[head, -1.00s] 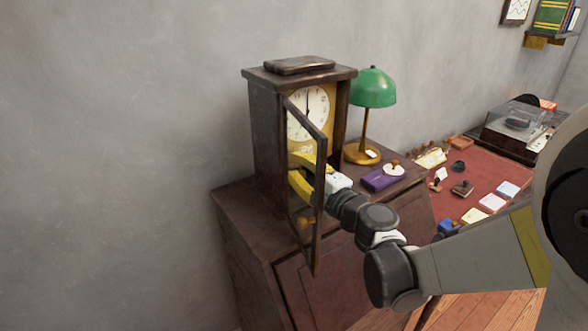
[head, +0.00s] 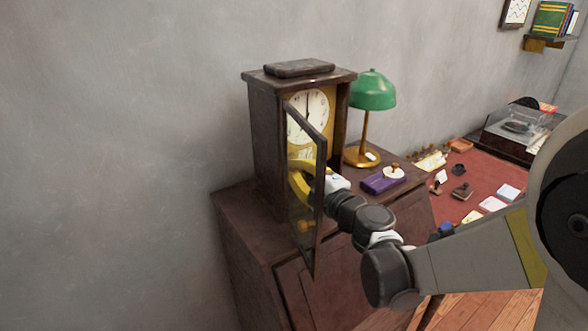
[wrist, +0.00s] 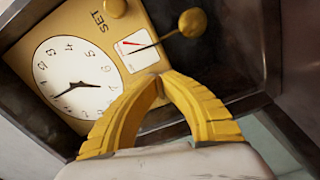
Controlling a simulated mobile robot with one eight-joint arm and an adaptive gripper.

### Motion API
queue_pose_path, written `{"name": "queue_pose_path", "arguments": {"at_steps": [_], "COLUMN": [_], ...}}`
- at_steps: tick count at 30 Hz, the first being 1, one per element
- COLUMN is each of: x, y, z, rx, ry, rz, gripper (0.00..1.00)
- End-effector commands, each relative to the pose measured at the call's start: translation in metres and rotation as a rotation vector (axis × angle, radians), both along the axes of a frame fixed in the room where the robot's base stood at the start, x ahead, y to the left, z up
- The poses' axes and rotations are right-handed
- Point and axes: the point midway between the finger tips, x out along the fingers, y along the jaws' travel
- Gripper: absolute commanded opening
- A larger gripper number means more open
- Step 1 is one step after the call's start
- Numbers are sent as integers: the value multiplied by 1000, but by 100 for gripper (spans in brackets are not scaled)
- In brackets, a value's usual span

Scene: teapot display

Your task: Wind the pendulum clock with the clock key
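The pendulum clock (head: 265,140) stands upright on the cabinet, its glass door (head: 305,215) swung open toward me. The wrist view shows it turned round: the white dial (wrist: 75,80), a brass knob (wrist: 115,7) by the word SET, a small gauge (wrist: 135,52) with red on it, and the pendulum bob (wrist: 192,23) on a thin rod. My gripper (wrist: 159,78) is at the clock front below the dial, its yellow fingers arched with tips together. A small brass bit, seemingly the clock key (wrist: 160,89), shows between the tips; the rest is hidden.
The open door stands between the head camera and my gripper (head: 300,182). A green lamp (head: 372,90) and a purple box (head: 383,182) are to the right on the cabinet. A red-topped desk (head: 475,185) with cards and stamps lies beyond.

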Motion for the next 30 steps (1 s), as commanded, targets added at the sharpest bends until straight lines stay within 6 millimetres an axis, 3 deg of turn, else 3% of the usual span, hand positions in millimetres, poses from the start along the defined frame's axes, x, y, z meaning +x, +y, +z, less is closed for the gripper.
{"name": "queue_pose_path", "arguments": {"at_steps": [18,30], "x": [0,0], "y": [1,1], "z": [-1,-1], "rx": [318,377], "ry": [215,255], "rz": [0,0], "gripper": [0,0]}}
